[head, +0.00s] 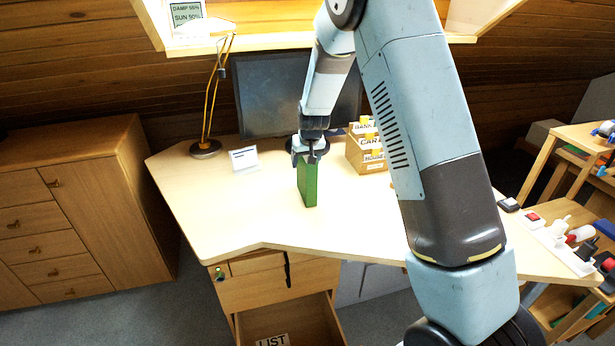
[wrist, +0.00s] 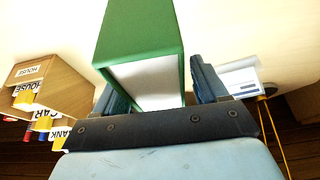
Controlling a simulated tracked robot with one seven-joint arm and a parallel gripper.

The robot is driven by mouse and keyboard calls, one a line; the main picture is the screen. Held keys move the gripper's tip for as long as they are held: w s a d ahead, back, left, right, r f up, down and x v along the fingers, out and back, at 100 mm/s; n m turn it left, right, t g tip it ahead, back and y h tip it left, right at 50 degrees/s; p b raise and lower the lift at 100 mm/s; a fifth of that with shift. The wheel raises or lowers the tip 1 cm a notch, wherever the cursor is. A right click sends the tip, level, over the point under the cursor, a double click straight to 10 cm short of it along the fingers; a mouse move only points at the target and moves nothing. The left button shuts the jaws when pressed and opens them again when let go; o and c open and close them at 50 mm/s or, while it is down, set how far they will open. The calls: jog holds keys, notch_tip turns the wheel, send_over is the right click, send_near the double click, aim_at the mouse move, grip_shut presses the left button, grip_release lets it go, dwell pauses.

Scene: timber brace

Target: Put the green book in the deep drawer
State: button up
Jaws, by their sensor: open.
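The green book (head: 308,182) stands upright on the desk, in front of the dark monitor. My gripper (head: 309,150) is at the top of the book from above. In the wrist view the green book (wrist: 146,42) shows its cover and white page edges, between the two fingers of my gripper (wrist: 160,85). The fingers are open, with a gap visible at the left finger. The deep drawer (head: 290,322) under the desk is pulled open, and a card reading LIST shows at its front. Most of its inside is cut off by the frame's bottom edge.
The desk (head: 230,215) is clear to the left of the book. A card box (head: 366,155) stands right behind it, with a lamp (head: 206,148), a small sign (head: 244,158) and the monitor (head: 270,95) at the back. A power strip (head: 560,248) lies at the right edge.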

jog(key=shift+f, duration=0.2)
dwell(0.4)
grip_shut()
dwell(0.5)
